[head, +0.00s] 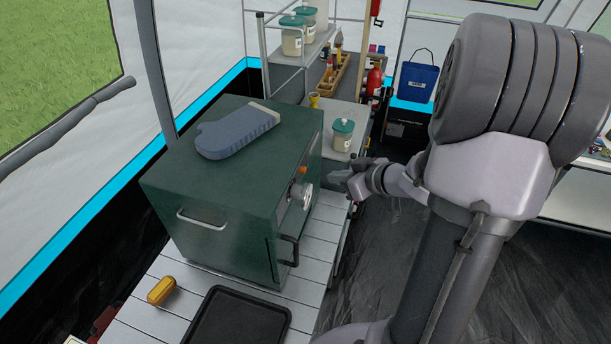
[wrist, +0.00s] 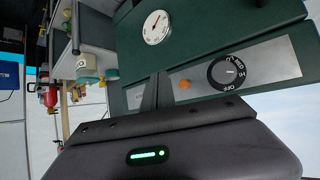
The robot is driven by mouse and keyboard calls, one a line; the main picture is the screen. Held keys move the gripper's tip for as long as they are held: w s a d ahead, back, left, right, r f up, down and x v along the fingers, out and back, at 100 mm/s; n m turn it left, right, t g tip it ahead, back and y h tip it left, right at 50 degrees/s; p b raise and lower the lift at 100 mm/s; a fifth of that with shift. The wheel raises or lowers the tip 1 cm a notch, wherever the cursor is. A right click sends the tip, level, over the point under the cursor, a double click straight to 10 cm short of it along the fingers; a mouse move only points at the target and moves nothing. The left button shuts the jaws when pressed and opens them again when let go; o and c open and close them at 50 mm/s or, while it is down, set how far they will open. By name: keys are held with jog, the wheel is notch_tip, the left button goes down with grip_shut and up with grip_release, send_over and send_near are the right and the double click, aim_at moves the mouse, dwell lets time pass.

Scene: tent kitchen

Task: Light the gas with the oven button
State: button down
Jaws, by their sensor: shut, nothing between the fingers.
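The dark green oven (head: 225,185) stands on a white slatted table. Its small orange button (head: 303,170) is on the front, which faces right in the head view. In the wrist view the orange button (wrist: 184,85) sits on a grey panel, between my finger and a black dial (wrist: 228,72) marked OFF, MED and HI. My gripper (head: 338,177) is shut and empty, in front of the oven front and close to the button's height. In the wrist view my gripper (wrist: 155,92) appears just left of the button. I cannot tell whether it touches the panel.
A blue-grey oven mitt (head: 236,131) lies on the oven. A black tray (head: 238,318) and a yellow object (head: 161,290) are on the table. A jar with a green lid (head: 343,133) stands behind my gripper. A white gauge (wrist: 157,27) shows on the oven front.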

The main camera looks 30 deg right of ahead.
aim_at(303, 170)
jog(key=w+a, duration=0.2)
jog(key=w, duration=0.1)
jog(key=shift+a, duration=0.3)
jog(key=shift+w, duration=0.1)
dwell(1.7)
jog(key=shift+w+a, duration=0.3)
jog(key=shift+w+a, duration=0.25)
jog(key=shift+w, duration=0.05)
dwell(0.8)
jog(key=shift+s+d+p, duration=0.55)
jog(key=shift+s+p, duration=0.1)
